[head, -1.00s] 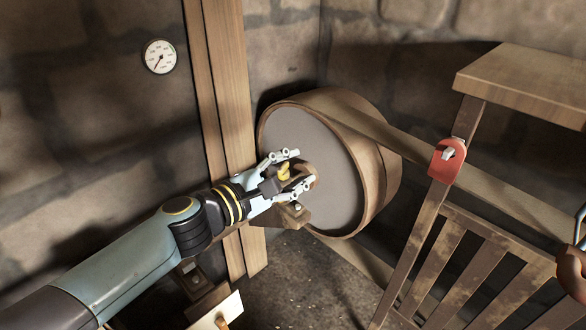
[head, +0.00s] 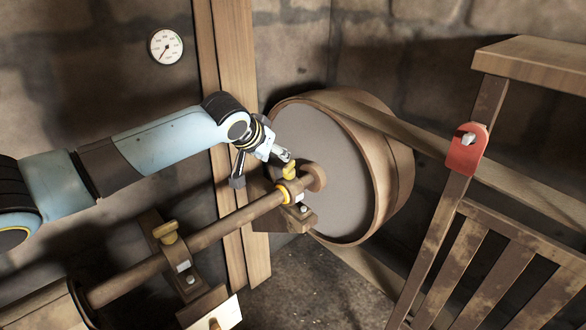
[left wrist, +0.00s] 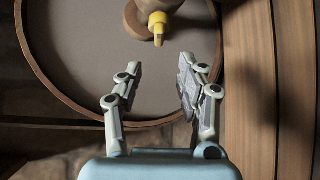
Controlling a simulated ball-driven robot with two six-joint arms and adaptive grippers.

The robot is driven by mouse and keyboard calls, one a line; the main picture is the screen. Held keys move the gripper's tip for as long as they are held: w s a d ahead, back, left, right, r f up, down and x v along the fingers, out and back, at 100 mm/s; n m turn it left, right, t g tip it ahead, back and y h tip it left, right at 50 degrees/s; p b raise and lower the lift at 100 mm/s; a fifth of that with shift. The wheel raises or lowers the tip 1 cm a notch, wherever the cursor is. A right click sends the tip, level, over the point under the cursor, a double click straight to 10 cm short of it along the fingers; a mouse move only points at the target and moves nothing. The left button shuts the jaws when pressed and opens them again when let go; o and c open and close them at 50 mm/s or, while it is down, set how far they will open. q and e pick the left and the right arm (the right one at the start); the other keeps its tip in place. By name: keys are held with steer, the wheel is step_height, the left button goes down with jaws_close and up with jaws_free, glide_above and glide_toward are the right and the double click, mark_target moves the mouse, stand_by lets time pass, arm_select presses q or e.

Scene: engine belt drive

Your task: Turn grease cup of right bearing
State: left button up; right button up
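The yellow grease cup (head: 290,171) sits on top of the right bearing (head: 296,207), at the shaft end beside the big pulley. My left gripper (head: 262,168) is just to the left of the cup, with its fingers spread. In the left wrist view the grease cup (left wrist: 158,28) stands beyond the open fingers (left wrist: 158,72), in line with the gap between them. The gap holds nothing. A second bearing (head: 188,278) with a dull yellow cup (head: 166,233) sits further left along the shaft. My right gripper is not in view.
The shaft (head: 205,236) runs below my left arm. The large pulley (head: 345,165) with its belt (head: 480,180) is behind the bearing. A wooden post (head: 238,100) stands just behind the gripper. A slatted guard (head: 480,260) with a red plate (head: 467,149) is at right.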

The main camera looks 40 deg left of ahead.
mark_target(288, 164)
arm_select(q)
steer(key=b+x, duration=0.3)
steer(key=x, duration=0.6)
steer(key=shift+w+f, duration=0.15)
steer(key=shift+f, duration=0.05)
jaws_close()
